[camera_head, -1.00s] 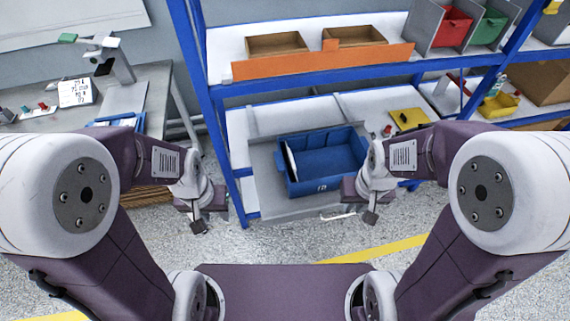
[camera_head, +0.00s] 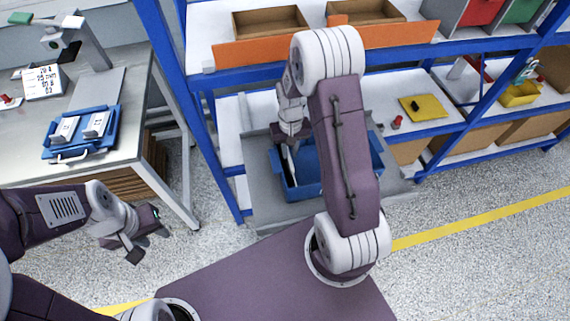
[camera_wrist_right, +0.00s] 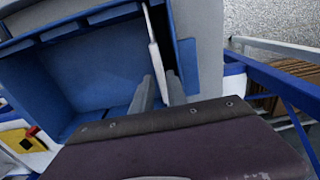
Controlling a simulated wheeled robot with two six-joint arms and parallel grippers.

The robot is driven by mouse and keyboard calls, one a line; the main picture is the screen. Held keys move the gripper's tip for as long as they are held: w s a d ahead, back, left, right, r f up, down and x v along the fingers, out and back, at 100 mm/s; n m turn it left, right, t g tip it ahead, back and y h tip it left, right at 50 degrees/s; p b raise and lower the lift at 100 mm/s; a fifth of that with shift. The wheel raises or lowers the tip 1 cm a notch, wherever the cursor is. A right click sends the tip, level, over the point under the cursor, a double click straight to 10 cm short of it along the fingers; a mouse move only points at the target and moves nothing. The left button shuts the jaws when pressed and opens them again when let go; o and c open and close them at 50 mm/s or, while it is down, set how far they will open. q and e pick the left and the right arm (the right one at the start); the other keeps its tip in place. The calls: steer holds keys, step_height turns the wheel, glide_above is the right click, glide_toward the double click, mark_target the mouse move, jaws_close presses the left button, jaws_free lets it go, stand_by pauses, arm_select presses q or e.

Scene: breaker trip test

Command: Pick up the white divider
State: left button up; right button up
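The white divider (camera_wrist_right: 154,45) stands on edge in the blue bin (camera_wrist_right: 88,70), close to one side wall. In the head view a narrow part of the divider (camera_head: 291,163) shows in the bin (camera_head: 308,185), under my right gripper (camera_head: 291,138). In the right wrist view my right gripper (camera_wrist_right: 159,90) has its fingers apart, one on each side of the divider's near end, with a gap still visible. My left gripper (camera_head: 146,246) is away from the bin, empty near the workbench. Its finger gap is unclear. My right arm hides part of the bin.
The bin sits on a grey tray (camera_head: 262,212) on the blue-framed rack (camera_head: 170,75). Cardboard boxes (camera_head: 268,20) behind an orange strip stand on the shelf above. A workbench (camera_head: 120,150) with a blue tray (camera_head: 75,150) is at left.

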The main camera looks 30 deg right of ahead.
mark_target(289, 157)
steer(key=f, duration=0.4)
steer(key=shift+w+b, duration=0.2)
steer(key=shift+b, duration=0.1)
steer(key=shift+s+f, duration=0.1)
steer(key=shift+f, duration=0.35)
step_height(289, 157, down, 4)
steer(key=shift+f+b, duration=0.2)
steer(key=shift+b, duration=0.2)
steer(key=shift+r, duration=0.1)
jaws_close()
